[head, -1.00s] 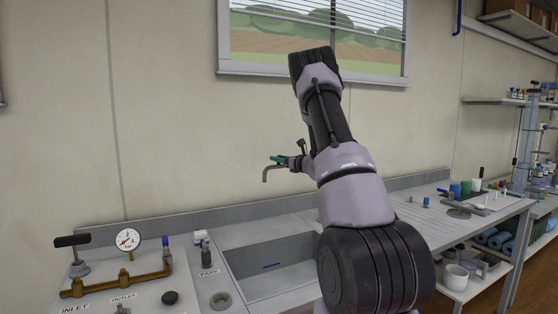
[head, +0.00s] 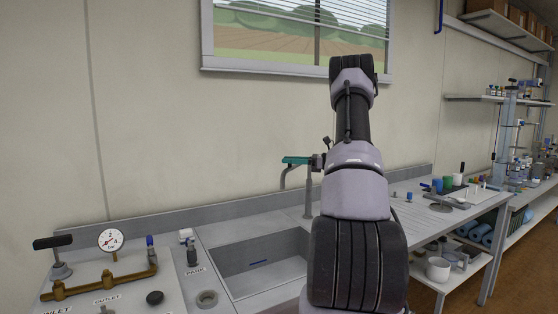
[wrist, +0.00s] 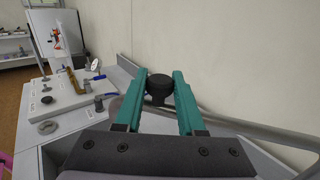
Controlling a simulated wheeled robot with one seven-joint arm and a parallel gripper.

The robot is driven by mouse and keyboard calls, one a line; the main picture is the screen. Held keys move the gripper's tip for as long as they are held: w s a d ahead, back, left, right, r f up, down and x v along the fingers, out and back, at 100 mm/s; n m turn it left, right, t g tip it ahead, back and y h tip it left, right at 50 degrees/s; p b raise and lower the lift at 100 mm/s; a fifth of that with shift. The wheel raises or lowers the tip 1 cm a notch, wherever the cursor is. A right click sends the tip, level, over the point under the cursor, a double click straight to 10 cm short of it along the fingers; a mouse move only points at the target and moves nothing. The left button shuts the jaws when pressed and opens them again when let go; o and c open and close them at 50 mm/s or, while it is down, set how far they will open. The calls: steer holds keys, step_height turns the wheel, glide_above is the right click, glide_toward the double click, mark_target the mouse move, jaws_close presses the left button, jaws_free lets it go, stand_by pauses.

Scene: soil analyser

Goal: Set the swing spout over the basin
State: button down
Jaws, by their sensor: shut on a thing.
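The swing spout (head: 308,195) is a grey tube with an upright post at the back of the bench, behind the basin. Its arm reaches left from the post, and its end bends downward. The basin (head: 255,246) is a grey rectangular sink set in the bench. The spout's tip is higher than the basin and above it in the head picture; its exact depth is hard to judge. My gripper (head: 297,160), with teal fingers, is at the top of the spout. In the wrist view my gripper (wrist: 160,80) is shut on a dark round knob (wrist: 160,85).
A brass pipe (head: 100,283) with a pressure gauge (head: 110,240) is left of the basin, near a PARK label (head: 195,271). The wall is close behind.

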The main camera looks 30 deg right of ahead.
steer(key=shift+s+d+n+g+y, duration=0.9)
steer(key=shift+s+d+n+g, duration=0.2)
steer(key=shift+s+d+g, duration=0.4)
steer(key=c, duration=0.5)
jaws_free()
steer(key=shift+s, duration=0.1)
steer(key=shift+d, duration=0.15)
steer(key=v, duration=1)
steer(key=shift+s+d, duration=0.25)
steer(key=shift+f, duration=0.1)
